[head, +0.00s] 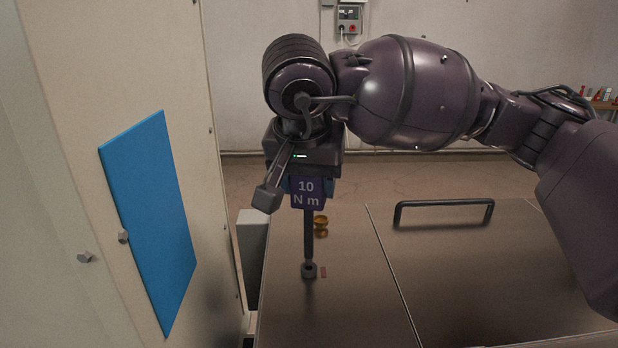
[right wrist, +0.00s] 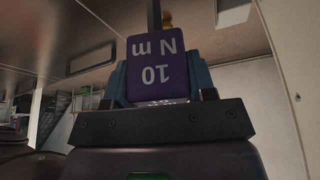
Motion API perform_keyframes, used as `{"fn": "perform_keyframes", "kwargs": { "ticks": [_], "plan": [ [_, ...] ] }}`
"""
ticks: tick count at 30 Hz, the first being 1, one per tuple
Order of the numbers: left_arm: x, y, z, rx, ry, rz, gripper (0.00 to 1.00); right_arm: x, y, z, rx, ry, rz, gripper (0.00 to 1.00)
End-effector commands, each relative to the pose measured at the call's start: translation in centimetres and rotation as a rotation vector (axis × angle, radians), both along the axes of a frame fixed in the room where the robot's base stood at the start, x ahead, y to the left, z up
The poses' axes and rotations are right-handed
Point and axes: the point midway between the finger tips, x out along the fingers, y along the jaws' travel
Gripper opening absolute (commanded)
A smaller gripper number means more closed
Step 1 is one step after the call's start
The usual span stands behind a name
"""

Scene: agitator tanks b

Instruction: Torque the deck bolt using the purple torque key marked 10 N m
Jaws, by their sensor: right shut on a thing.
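The purple torque key (head: 308,192) is marked 10 N m. My right gripper (head: 304,184) is shut on its purple handle and points down. The key's dark shaft hangs upright below, and its socket end (head: 308,270) is at the deck top (head: 350,300). I cannot tell whether the socket sits on the bolt, as any bolt head under it is hidden. A small reddish mark (head: 323,272) lies just right of the socket. In the right wrist view the purple handle (right wrist: 156,68) shows upside down between the blue fingers. My left gripper is not in view.
A brass-coloured fitting (head: 321,226) stands on the deck behind the key's shaft. A black handle (head: 444,204) rises from the deck panel at the right. A tall beige cabinet with a blue panel (head: 150,220) stands close at the left. The deck's front right is clear.

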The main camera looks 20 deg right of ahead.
Motion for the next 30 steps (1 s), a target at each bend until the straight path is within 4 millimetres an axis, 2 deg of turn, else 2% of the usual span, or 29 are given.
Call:
{"fn": "perform_keyframes", "kwargs": {
  "ticks": [18, 30],
  "plan": [
    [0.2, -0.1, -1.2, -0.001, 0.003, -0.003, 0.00, 0.0, 0.0, -1.6, 0.000, 0.000, -0.001, 0.00],
    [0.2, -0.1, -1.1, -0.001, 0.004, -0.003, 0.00, 0.0, 0.0, -1.4, 0.001, -0.002, -0.001, 0.00]
  ]
}}
